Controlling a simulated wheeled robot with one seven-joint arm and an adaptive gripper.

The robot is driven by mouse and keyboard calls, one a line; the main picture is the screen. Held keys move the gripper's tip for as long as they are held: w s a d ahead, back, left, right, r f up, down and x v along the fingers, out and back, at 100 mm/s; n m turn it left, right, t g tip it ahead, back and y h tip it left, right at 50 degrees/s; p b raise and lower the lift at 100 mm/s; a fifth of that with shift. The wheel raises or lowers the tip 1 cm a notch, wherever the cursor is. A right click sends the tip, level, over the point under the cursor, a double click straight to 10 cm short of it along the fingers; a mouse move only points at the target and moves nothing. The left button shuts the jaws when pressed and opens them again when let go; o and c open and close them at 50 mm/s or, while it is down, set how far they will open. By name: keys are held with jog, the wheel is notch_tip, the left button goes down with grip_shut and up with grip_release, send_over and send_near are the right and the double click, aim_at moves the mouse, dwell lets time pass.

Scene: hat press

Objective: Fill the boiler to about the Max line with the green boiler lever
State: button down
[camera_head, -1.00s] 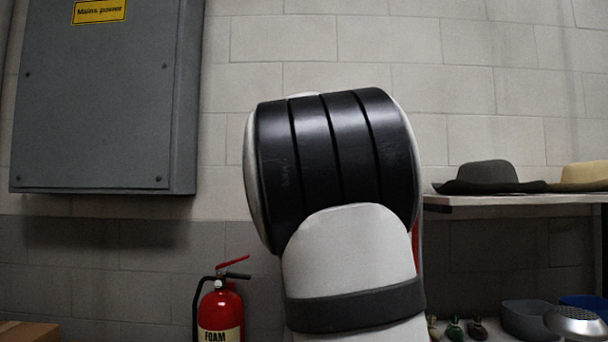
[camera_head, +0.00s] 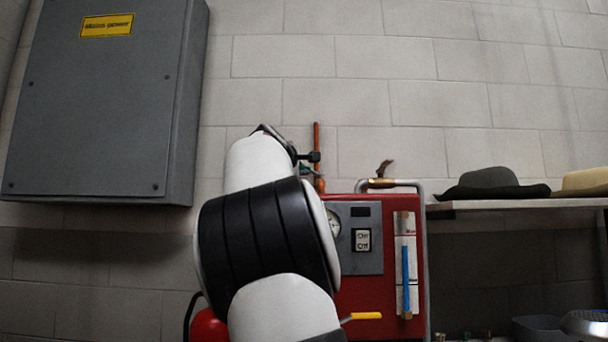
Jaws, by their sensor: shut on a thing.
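The red boiler (camera_head: 375,215) stands against the wall behind my arm. Its sight gauge (camera_head: 405,235) is an upright white plate with a blue water column (camera_head: 406,278). The column's top is somewhat above the middle of the gauge; the Max line is too small to read. An orange pipe (camera_head: 317,145) rises behind the boiler's top left. A small part of the green boiler lever (camera_head: 309,170) shows beside the pipe. My gripper (camera_head: 305,157) is there, shut on the lever, mostly hidden behind my white and black arm.
A round dial and an On/Off switch (camera_head: 363,240) are on the boiler's grey panel. A yellow lever (camera_head: 362,316) sticks out low. A grey power cabinet (camera_head: 95,110) hangs at left, a red extinguisher (camera_head: 208,328) below. A shelf with hats (camera_head: 490,184) is at right.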

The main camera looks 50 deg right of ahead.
jog(key=shift+w+d+r+m+g+h+p, duration=0.1)
jog(key=shift+w+m+g+h+p, duration=0.4)
jog(key=shift+m+g+p, duration=0.4)
jog(key=g+p, duration=0.1)
jog(key=m+g+p, duration=0.1)
jog(key=shift+w+d+h+p, duration=0.2)
jog(key=shift+w+h+p, duration=0.05)
jog(key=shift+h+p, duration=0.05)
jog(key=g+p, duration=0.1)
jog(key=p, duration=0.1)
jog(key=m+g+p, duration=0.2)
jog(key=p, duration=0.1)
jog(key=shift+w+d+r+p, duration=0.1)
jog(key=shift+w+d+p, duration=0.2)
jog(key=shift+w+d, duration=0.05)
jog(key=g+p, duration=0.1)
jog(key=p, duration=0.1)
jog(key=shift+w+d+m+p, duration=0.15)
jog(key=shift+m+p, duration=0.15)
jog(key=shift+w+d+f+m+g+p, duration=0.1)
jog(key=shift+f+m+g+p, duration=0.15)
jog(key=shift+g+p, duration=0.4)
jog(key=c, duration=1.7)
grip_release()
